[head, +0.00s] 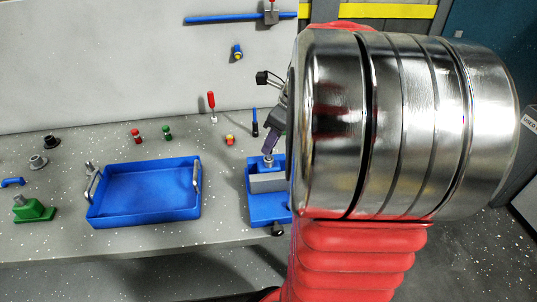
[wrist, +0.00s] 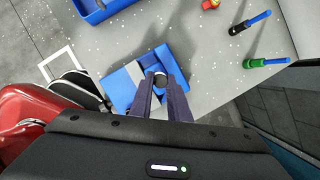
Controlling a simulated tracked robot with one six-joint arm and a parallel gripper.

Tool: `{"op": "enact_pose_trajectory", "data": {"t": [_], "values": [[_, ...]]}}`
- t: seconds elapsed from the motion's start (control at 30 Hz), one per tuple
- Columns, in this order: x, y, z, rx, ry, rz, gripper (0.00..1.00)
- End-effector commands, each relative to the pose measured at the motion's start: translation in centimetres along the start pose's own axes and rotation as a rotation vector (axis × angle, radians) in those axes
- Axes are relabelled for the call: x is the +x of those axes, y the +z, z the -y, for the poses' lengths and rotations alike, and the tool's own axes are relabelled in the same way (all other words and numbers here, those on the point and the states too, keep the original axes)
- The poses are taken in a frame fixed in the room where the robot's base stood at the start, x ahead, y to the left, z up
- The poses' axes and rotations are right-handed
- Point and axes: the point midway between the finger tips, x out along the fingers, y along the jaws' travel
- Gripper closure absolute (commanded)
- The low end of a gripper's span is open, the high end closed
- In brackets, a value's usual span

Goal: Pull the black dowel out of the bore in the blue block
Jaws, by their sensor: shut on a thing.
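The blue block (wrist: 118,90) sits on the grey bench and also shows in the head view (head: 264,209), where a grey piece lies across its upper part. My gripper (wrist: 160,80) is over the block, its two dark purple fingers reaching down to it. It is shut on the black dowel (wrist: 160,83), whose dark round end shows between the fingertips. In the head view a purple finger of my gripper (head: 268,150) meets a small upright piece at the block's top. The bore is hidden, and I cannot tell how deep the dowel sits.
A blue tray (head: 145,219) with metal handles stands left of the block. A green block (head: 35,211) is at far left. A red-handled tool (head: 211,101) and small red and green pieces stand behind. My large arm hides the right side of the head view.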

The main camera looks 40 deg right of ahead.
Motion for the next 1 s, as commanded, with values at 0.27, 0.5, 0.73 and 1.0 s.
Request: {"op": "enact_pose_trajectory", "data": {"t": [0.27,0.5,0.73,1.0], "values": [[-0.6,0.2,0.0,-0.001,0.0,0.0,1.0],[-1.0,0.4,0.0,-0.001,-0.001,0.001,1.0],[-1.2,0.5,0.0,-0.001,0.0,0.0,1.0],[-1.1,0.5,0.0,-0.001,0.0,0.0,1.0]]}}
